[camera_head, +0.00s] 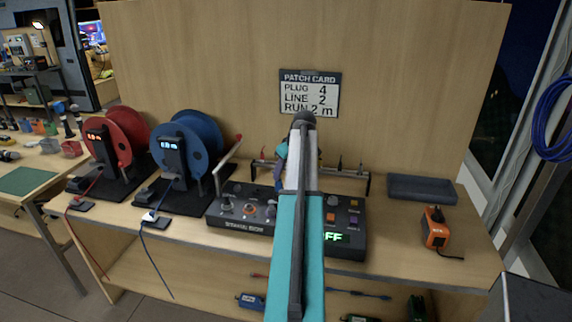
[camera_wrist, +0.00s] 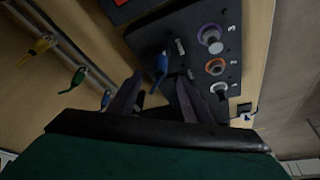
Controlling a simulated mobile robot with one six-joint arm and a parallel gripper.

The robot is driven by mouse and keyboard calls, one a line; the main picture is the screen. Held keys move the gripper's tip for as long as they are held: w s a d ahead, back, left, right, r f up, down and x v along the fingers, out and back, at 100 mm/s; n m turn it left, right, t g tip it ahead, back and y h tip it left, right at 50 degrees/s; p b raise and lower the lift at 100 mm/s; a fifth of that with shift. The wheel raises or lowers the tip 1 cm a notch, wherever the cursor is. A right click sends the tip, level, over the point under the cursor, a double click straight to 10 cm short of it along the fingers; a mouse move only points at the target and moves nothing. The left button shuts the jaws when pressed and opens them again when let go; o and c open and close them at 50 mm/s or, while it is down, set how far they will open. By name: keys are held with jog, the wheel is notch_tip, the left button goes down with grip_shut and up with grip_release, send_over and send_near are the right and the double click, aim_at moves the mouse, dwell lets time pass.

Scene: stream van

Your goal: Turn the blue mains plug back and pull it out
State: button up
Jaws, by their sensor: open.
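The blue mains plug (camera_wrist: 161,66) shows in the wrist view, seated at the dark panel of the control box (camera_wrist: 200,22). My gripper (camera_wrist: 158,92) is open, its two dark fingers spread on either side below the plug in the picture. The plug is near the gap between the fingertips; I cannot tell whether either finger touches it. In the head view my arm covers the middle of the control box (camera_head: 240,225), and I cannot make out the plug or my fingers there. A green display (camera_head: 334,237) on the box ends in "FF".
Numbered sockets (camera_wrist: 213,67) sit beside the plug. Yellow, green and blue connectors (camera_wrist: 78,77) hang to the left in the wrist view. A red reel (camera_head: 127,133) and a blue reel (camera_head: 200,135) stand left of the box; an orange device (camera_head: 436,229) and dark tray (camera_head: 421,187) stand right.

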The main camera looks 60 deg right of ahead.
aim_at(279, 181)
jog(key=shift+p+x, duration=0.85)
jog(key=shift+x, duration=2.95)
grip_shut()
jog(key=shift+a, duration=0.1)
jog(key=shift+m+h, duration=0.6)
jog(key=shift+m, duration=1)
jog(key=shift+g, duration=0.3)
jog(key=shift+m, duration=0.5)
jog(key=shift+m+g+h, duration=0.4)
jog(key=shift+m+h, duration=0.1)
jog(key=shift+m, duration=0.6)
